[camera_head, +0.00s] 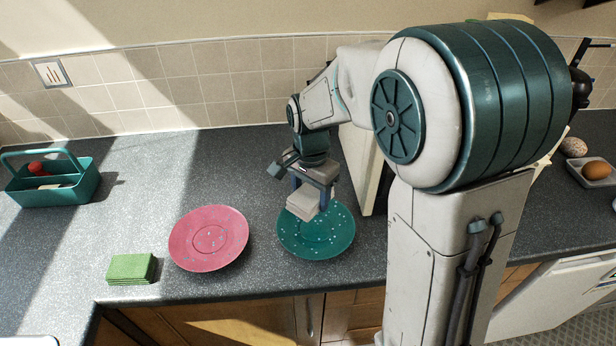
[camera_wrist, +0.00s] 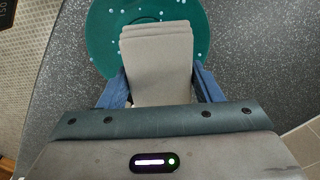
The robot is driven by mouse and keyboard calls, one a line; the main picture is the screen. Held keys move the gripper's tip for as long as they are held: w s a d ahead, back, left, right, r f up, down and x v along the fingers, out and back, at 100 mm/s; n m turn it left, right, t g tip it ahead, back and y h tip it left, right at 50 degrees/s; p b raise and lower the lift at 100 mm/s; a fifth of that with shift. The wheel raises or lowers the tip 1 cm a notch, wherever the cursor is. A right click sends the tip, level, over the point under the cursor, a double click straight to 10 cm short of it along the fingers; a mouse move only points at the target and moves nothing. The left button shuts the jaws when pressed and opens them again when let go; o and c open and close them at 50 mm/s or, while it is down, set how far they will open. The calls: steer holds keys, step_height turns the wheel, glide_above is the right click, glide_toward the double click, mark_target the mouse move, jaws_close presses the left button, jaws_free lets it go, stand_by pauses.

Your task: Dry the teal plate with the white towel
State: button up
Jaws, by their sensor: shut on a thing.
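The teal plate (camera_head: 331,240) lies on the dark speckled counter, with pale water drops on its surface. It also shows in the wrist view (camera_wrist: 104,40). My gripper (camera_head: 312,188) is shut on the folded white towel (camera_head: 302,206). In the wrist view the towel (camera_wrist: 158,65) sits between my two blue fingers (camera_wrist: 160,90) and covers part of the plate. The towel is over the plate's upper left part; I cannot tell whether it touches the plate.
A pink plate (camera_head: 208,240) with drops lies left of the teal plate. A folded green cloth (camera_head: 131,268) lies near the front edge. A teal caddy (camera_head: 58,190) stands far left. Counter behind the pink plate is clear.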

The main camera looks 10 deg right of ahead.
steer(key=shift+s+a+f+b, duration=0.1)
steer(key=shift+s+f+b, duration=0.1)
steer(key=shift+f+b, duration=0.45)
steer(key=b, duration=0.3)
glide_above(310, 225)
steer(key=shift+f, duration=2.3)
steer(key=shift+f+b, duration=0.6)
steer(key=shift+f, duration=0.1)
